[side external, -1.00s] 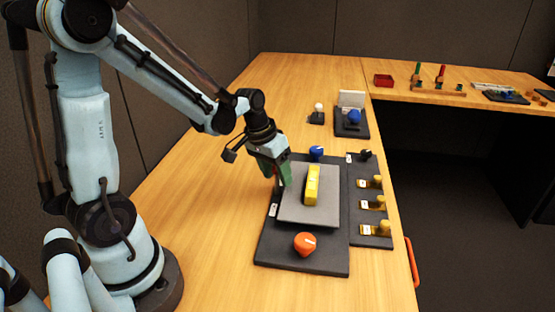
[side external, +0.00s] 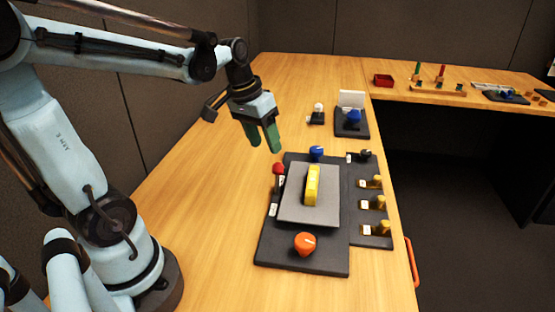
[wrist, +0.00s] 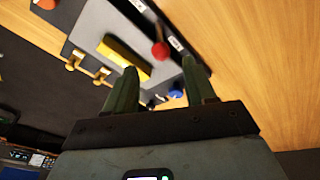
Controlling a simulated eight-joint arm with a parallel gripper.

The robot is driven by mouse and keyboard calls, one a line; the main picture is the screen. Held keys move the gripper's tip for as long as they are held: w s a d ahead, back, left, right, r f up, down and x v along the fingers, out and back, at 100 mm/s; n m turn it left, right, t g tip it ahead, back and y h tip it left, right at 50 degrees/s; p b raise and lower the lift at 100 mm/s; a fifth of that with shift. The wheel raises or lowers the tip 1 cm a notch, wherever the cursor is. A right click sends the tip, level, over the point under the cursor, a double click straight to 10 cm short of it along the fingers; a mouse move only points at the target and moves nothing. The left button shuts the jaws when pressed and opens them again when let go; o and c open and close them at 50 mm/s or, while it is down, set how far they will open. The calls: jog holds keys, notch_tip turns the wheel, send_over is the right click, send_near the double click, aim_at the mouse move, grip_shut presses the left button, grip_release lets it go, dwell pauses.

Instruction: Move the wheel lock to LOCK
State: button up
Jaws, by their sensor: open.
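A red-knobbed lever (side external: 278,169) stands at the left edge of the dark panel (side external: 300,260), beside two small white labels too small to read. I take it to be the wheel lock, but cannot confirm this. In the wrist view its red ball (wrist: 160,50) is close to the label near the blue knob, and the lever seems to lean toward that far end. My gripper (side external: 263,147) is open and empty, above and behind the panel's far left corner, clear of the lever. Its fingers (wrist: 159,68) point toward the panel in the wrist view.
The panel has a grey plate (side external: 300,213) with a yellow block (side external: 312,185), an orange knob (side external: 305,244) and a blue knob (side external: 316,153). Several yellow levers (side external: 380,202) line a strip at right. The wooden table left of the panel is clear.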

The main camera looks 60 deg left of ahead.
jog(key=shift+v, duration=1.05)
jog(key=shift+c, duration=0.3)
jog(key=shift+c, duration=1.1)
jog(key=shift+w+a+r, duration=0.2)
jog(key=shift+w, duration=0.15)
jog(key=shift+c, duration=1.4)
jog(key=w+a+m+g, duration=0.1)
jog(key=w+a, duration=0.1)
jog(key=w+a+r+m+g+h, duration=0.1)
jog(key=w+a, duration=0.1)
jog(key=shift+w+r, duration=0.2)
jog(key=shift+w, duration=0.1)
grip_shut()
jog(key=w+a+f+m+g+h, duration=0.2)
jog(key=w+a+m+g, duration=0.1)
jog(key=w+a, duration=0.15)
send_near(277, 180)
jog(key=shift+m+h, duration=0.3)
jog(key=shift+w+a+f, duration=0.15)
jog(key=shift+a+f, duration=0.05)
jog(key=shift+f, duration=0.5)
jog(key=shift+w+a+f, duration=0.15)
jog(key=shift+f, duration=0.55)
jog(key=shift+w+a+f, duration=0.15)
jog(key=shift+a+f, duration=0.05)
jog(key=shift+f, duration=0.5)
